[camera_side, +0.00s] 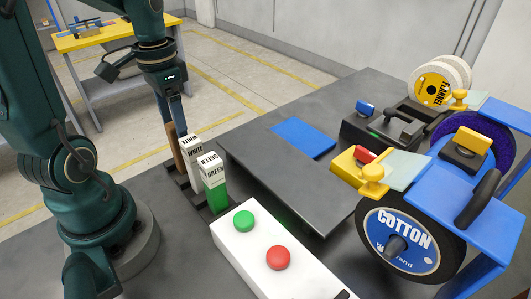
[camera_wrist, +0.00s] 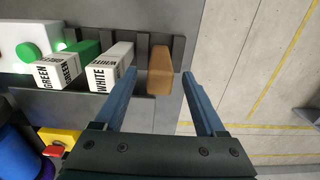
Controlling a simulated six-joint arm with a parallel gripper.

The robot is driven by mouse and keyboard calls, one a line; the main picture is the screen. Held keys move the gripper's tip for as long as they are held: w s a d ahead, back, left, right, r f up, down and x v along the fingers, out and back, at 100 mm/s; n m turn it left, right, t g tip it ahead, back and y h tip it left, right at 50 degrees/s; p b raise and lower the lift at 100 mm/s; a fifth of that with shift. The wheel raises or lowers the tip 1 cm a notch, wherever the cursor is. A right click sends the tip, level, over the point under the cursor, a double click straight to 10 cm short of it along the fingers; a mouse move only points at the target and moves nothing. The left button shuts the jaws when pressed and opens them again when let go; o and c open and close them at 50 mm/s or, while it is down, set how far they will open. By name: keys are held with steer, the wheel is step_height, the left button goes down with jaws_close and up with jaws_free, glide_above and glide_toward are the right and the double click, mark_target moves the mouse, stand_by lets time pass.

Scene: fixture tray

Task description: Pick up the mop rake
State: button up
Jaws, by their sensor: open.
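No object shows clear rake teeth, so I cannot tell for certain which thing is the mop rake. A plain brown block (camera_wrist: 160,72) stands in the end slot of a dark slotted rack (camera_wrist: 142,40); in the side view the brown block (camera_side: 170,146) is partly hidden by my fingers. My gripper (camera_wrist: 160,75) is open and empty, with its fingertips on either side of the brown block in the wrist view. In the side view my gripper (camera_side: 174,122) points down over the rack. Whether the fingers touch the block is unclear.
Beside the brown block stand a white bar (camera_side: 191,155) and a green-and-white bar (camera_side: 213,180). A white box (camera_side: 250,258) with green and red buttons is in front. Polishing wheels (camera_side: 440,85) and a blue frame (camera_side: 440,195) stand at right. A blue mat (camera_side: 303,138) lies flat.

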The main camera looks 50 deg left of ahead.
steer(key=shift+f, duration=2.3)
steer(key=shift+c, duration=0.3)
jaws_close()
